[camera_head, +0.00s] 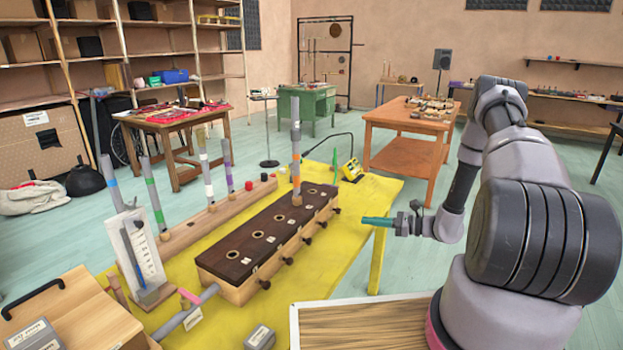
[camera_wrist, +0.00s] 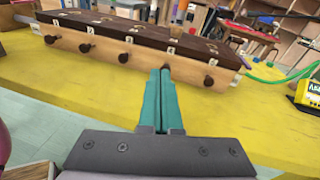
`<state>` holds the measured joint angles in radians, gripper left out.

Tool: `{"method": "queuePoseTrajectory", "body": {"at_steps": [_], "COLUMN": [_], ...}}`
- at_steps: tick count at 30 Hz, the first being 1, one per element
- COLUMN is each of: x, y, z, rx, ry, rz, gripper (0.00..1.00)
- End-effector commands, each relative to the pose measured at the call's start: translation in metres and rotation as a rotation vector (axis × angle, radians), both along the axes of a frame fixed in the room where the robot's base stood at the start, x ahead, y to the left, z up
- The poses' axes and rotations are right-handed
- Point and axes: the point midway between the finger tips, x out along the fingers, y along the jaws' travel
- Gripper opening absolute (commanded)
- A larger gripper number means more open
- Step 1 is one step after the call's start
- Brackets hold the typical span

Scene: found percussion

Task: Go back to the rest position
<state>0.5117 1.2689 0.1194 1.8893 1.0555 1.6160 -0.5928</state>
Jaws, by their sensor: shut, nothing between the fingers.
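My gripper (camera_head: 366,221) has teal fingers and is shut and empty. In the head view it points left, near the right edge of the yellow table (camera_head: 258,324). In the wrist view the closed fingers of my gripper (camera_wrist: 162,98) point toward the long wooden box (camera_wrist: 150,67) with the dark lid and round knobs. They appear apart from it, though the fingertips overlap its lower edge in the picture. In the head view this box (camera_head: 233,289) stands in the middle of the yellow table, with one grey tube (camera_head: 296,150) upright in its far end.
A wooden rail (camera_head: 183,240) with several upright tubes stands behind the box. A white gauge board (camera_head: 142,250) and a loose grey tube (camera_head: 173,323) are at the left. A yellow device (camera_head: 351,169) sits at the far edge. A wooden table (camera_head: 411,153) stands beyond, with open floor between.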

Motion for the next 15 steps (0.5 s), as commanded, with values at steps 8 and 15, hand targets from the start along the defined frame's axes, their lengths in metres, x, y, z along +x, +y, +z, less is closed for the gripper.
{"method": "queuePoseTrajectory", "body": {"at_steps": [8,15], "x": [-0.012,-0.047], "y": [0.026,0.043], "z": [0.125,0.212], "rx": [-0.243,-0.482], "ry": [-0.149,-0.275], "rz": [0.299,0.506], "gripper": [0.00,0.00]}}
